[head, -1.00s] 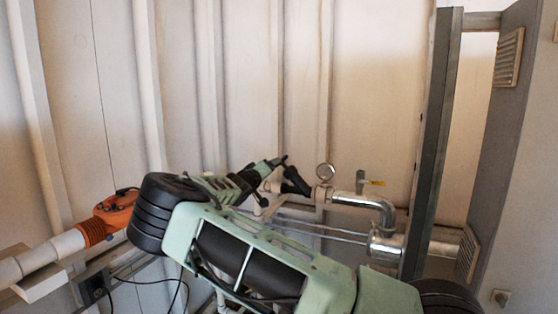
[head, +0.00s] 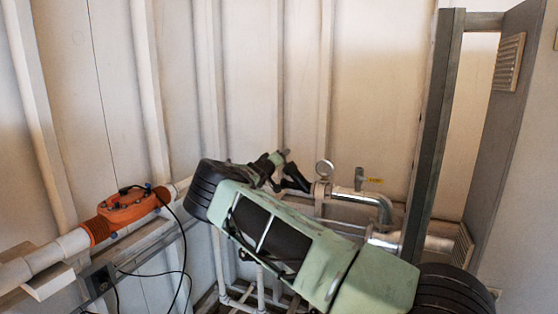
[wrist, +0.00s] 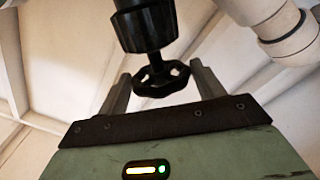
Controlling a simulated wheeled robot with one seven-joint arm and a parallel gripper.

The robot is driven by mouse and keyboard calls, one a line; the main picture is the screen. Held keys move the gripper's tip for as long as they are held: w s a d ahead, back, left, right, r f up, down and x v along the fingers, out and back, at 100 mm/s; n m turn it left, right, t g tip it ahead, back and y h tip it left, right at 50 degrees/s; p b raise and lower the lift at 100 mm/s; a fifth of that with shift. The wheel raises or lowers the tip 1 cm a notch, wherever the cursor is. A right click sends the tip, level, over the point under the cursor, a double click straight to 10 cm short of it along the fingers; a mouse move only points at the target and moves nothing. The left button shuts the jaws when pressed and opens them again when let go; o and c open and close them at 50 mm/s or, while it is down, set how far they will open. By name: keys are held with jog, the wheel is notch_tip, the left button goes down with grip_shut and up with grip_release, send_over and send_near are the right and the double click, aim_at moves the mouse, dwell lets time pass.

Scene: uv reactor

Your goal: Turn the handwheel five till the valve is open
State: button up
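The black handwheel (wrist: 172,82) shows in the wrist view, lobed, on a thick black valve body (wrist: 145,25). My gripper (wrist: 159,70) has its two grey fingers apart, one on each side of the handwheel. A gap shows at the left finger; the right finger is close to the rim, and I cannot tell if it touches. The handwheel cannot be made out there. No open or closed marking is readable.
An orange device (head: 130,207) with black cables sits on the left pipe. A dark post (head: 433,140) rises at right. White pipe (wrist: 265,15) runs near the valve.

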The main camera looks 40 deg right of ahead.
jog(key=shift+c, duration=0.9)
jog(key=y+b, duration=0.1)
jog(key=b, duration=0.3)
jog(key=shift+f+n+t, duration=0.3)
jog(key=shift+t+b, duration=0.3)
jog(key=shift+b, duration=0.3)
